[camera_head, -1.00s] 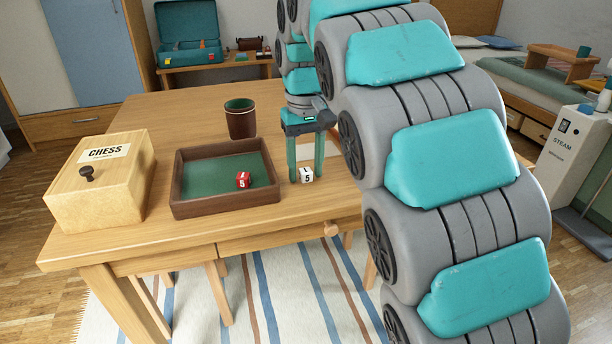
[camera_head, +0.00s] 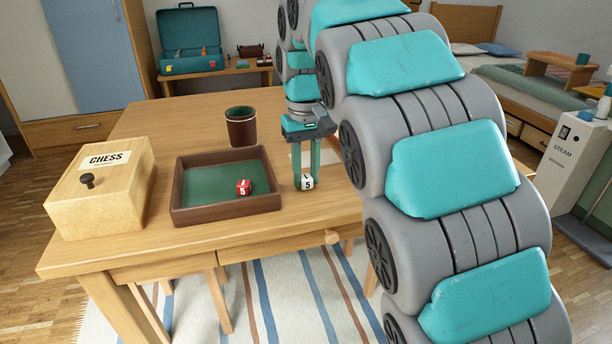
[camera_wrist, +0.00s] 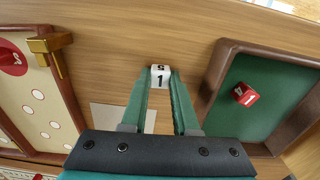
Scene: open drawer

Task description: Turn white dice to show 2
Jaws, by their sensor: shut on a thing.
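The white dice (camera_head: 308,182) is on the table top, right of the green-lined tray. In the head view a 5 shows on its front side. In the wrist view the white dice (camera_wrist: 160,77) shows a 1 on the face toward the camera and a 5 on the side beyond it. My gripper (camera_head: 304,184) points down with its green fingers on either side of the dice, shut on it. The fingers (camera_wrist: 160,80) also show in the wrist view, with the dice between their tips. I cannot tell whether the dice touches the table.
A dark wooden tray (camera_head: 226,208) with green lining holds a red dice (camera_head: 243,187). A dice cup (camera_head: 240,128) stands behind it. A wooden CHESS box (camera_head: 98,195) is at left. A game board (camera_wrist: 42,100) lies on the other side of my gripper.

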